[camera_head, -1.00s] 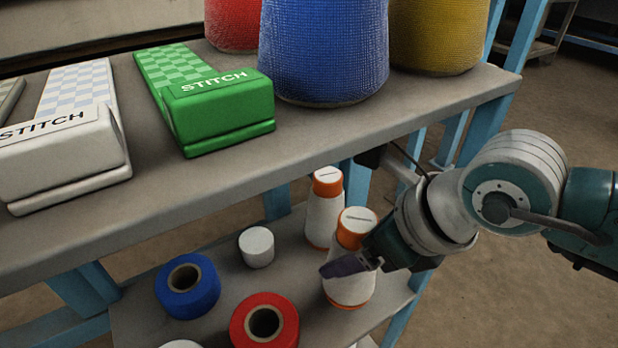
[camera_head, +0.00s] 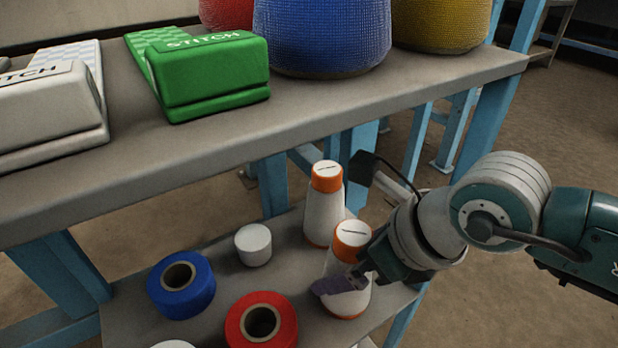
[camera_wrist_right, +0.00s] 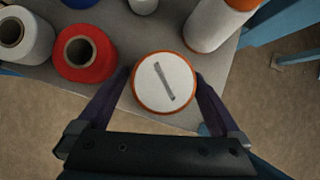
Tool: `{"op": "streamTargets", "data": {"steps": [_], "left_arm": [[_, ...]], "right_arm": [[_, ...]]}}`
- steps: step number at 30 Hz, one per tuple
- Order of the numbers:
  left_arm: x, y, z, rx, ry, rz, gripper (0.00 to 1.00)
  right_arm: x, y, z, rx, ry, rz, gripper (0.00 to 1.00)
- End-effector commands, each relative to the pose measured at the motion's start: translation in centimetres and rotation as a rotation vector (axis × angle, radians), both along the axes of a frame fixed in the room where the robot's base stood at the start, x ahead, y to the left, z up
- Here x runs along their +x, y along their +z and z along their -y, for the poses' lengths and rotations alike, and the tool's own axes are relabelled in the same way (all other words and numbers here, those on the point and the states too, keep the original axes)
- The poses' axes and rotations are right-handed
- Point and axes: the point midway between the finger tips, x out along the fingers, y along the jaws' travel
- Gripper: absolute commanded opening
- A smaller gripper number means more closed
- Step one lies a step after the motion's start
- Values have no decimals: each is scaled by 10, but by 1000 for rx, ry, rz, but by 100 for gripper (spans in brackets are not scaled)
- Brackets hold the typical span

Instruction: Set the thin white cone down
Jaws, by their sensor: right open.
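A thin white cone (camera_head: 345,297) with an orange top band stands upright on the lower shelf (camera_head: 226,283), near its right end. My right gripper (camera_head: 342,283) is around it, and one finger shows across its front. In the right wrist view the cone's white top (camera_wrist_right: 164,83) lies between the two fingers, with a gap on each side. The gripper is open. A second white cone with an orange top (camera_head: 324,212) stands just behind; it also shows in the right wrist view (camera_wrist_right: 210,25). My left gripper is not in view.
A blue roll (camera_head: 163,300), a red roll (camera_head: 240,318) and a small white cylinder (camera_head: 253,246) stand left of the cones.

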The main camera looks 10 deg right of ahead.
Motion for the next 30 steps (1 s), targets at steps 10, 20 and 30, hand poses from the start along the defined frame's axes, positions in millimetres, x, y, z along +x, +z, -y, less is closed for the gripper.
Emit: {"op": "streamTargets", "data": {"steps": [10,20,30], "left_arm": [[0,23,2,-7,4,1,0],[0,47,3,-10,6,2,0],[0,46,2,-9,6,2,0]], "right_arm": [[-11,28,8,-2,1,0,100],[-32,65,22,-1,-1,0,100],[-33,65,23,0,-1,1,100]]}}
